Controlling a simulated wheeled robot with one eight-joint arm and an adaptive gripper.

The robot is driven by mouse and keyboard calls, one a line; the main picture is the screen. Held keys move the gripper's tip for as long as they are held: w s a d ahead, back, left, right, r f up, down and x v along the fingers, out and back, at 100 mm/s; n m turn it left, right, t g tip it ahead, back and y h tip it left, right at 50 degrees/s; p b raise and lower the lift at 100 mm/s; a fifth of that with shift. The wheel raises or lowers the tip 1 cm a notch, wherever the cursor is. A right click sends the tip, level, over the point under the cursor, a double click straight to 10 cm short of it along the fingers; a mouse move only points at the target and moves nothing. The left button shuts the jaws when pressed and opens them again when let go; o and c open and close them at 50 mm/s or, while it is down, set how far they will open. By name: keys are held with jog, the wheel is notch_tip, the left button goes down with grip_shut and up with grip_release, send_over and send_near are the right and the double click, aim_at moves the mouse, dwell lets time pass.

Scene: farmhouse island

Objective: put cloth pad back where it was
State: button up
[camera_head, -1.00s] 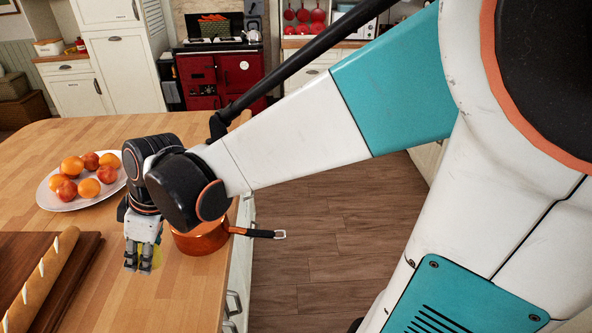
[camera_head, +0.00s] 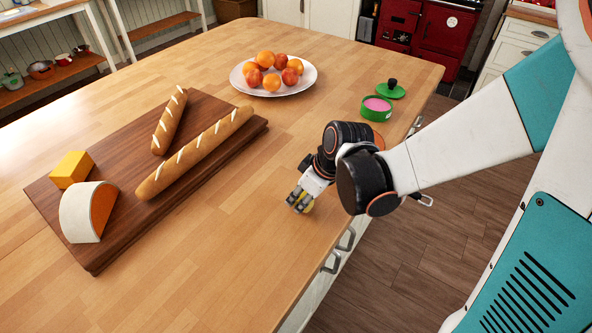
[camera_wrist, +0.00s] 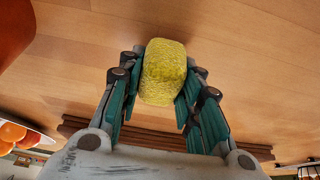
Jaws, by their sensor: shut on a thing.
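The cloth pad is a yellow, rough-textured block (camera_wrist: 164,72) with rounded edges. In the wrist view it sits between the two fingers of my gripper (camera_wrist: 160,90), which is shut on it. In the head view my gripper (camera_head: 299,202) points down near the right edge of the wooden island top (camera_head: 215,265), and a bit of the yellow pad (camera_head: 309,206) shows beside the fingers. I cannot tell whether the pad touches the wood or hangs just above it.
A dark cutting board (camera_head: 100,255) with bread and cheese lies left of my gripper. A fruit plate (camera_head: 239,82) stands farther back. A green tin (camera_head: 378,114) and its lid (camera_head: 391,93) stand near the right edge. A copper pan, mostly hidden by my wrist, shows in the wrist view (camera_wrist: 12,30).

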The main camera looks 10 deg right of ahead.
jog(key=shift+f, duration=0.35)
jog(key=shift+f, duration=0.15)
jog(key=o, duration=1.2)
jog(key=shift+r, duration=0.25)
jog(key=shift+d+r, duration=0.1)
jog(key=shift+r, duration=0.25)
jog(key=s+d+r+m+t+h+p, duration=0.1)
jog(key=s+d+r+m, duration=0.3)
jog(key=r, duration=0.6)
jog(key=s+d+r+m+t+h+p, duration=0.2)
jog(key=s+d+r+m, duration=0.3)
jog(key=s+r, duration=0.3)
jog(key=shift+d+r+t+p, duration=0.15)
jog(key=shift+r+t+p, duration=0.35)
jog(key=shift+r+p, duration=0.4)
